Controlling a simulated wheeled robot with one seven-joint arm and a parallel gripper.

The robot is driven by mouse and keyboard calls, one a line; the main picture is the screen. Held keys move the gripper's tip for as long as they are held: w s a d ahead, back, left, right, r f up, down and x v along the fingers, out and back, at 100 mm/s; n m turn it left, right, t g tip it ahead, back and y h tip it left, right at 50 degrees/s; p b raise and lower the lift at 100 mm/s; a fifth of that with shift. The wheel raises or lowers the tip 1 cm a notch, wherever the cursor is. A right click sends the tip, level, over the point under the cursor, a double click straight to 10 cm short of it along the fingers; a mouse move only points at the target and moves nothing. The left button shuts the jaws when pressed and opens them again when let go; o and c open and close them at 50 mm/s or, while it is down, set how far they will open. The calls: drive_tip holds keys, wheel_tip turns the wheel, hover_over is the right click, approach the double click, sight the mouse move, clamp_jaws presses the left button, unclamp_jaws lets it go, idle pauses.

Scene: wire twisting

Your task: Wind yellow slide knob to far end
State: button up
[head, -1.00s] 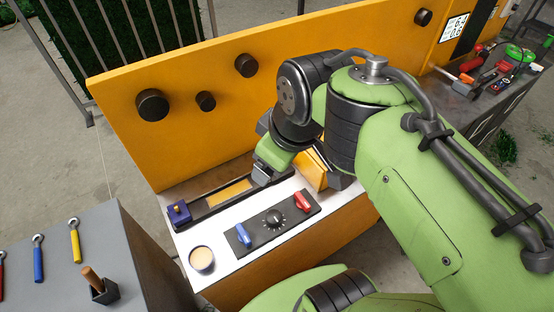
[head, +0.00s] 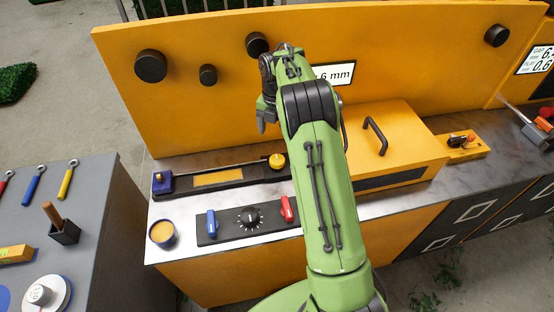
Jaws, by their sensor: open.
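The yellow slide knob (head: 277,160) is a round yellow piece near the right end of a long dark slide track (head: 205,190). The right tip of the track is partly hidden by my green arm. A thin rod runs along the track above a flat yellow strip (head: 218,178). My gripper (head: 266,124) hangs above and slightly left of the knob, in front of the yellow back panel. It is apart from the knob and open; its finger gap is hard to make out.
A black panel with a blue lever (head: 211,223), a dial (head: 249,217) and a red lever (head: 288,209) lies in front of the track. A round cup (head: 162,234) stands at the left corner. A yellow box (head: 390,150) with a handle stands right of my arm.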

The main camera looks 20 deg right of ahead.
sight(277, 159)
drive_tip(key=f+b, duration=0.1)
drive_tip(key=f, duration=1.2)
drive_tip(key=shift+d+b, duration=0.2)
drive_tip(key=shift+b, duration=0.2)
drive_tip(key=shift+r, duration=0.1)
drive_tip(key=c, duration=1)
drive_tip(key=shift+c, duration=0.2)
